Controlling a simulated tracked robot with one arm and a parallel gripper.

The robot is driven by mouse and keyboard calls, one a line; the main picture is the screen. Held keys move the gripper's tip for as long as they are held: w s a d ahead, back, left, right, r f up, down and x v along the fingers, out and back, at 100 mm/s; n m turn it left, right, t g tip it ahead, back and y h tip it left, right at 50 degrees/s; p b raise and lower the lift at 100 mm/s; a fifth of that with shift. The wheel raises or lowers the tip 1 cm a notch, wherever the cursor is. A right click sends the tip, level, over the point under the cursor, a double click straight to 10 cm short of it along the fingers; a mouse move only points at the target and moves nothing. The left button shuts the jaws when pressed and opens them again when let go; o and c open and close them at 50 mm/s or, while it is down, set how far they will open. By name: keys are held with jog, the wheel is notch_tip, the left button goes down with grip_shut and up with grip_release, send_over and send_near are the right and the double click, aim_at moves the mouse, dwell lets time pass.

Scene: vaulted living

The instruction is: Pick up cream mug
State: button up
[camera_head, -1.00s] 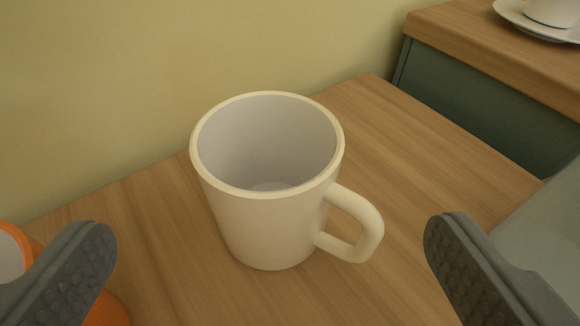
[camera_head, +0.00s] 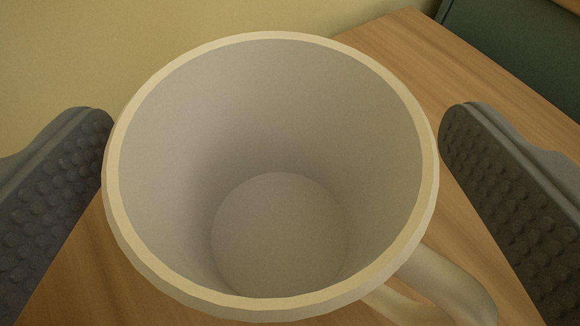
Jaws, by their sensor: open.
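The cream mug (camera_head: 270,307) stands upright on the wooden table and fills the middle of the view. It is empty, and I look down through its open top to its floor. Its handle (camera_head: 450,285) points to the lower right. My gripper (camera_head: 277,125) is open, with one dark, studded finger on the left of the mug and the other on the right. Both fingertips show close to the rim. I cannot tell whether either finger touches the mug. The mug's lower outer wall is mostly hidden below its rim.
The wooden tabletop (camera_head: 480,90) shows bare at the right and behind the mug. A yellowish wall (camera_head: 60,50) rises close behind the table. A dark green cabinet side (camera_head: 520,45) stands at the upper right.

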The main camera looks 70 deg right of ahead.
jog(key=c, duration=1.3)
jog(key=shift+r, duration=0.1)
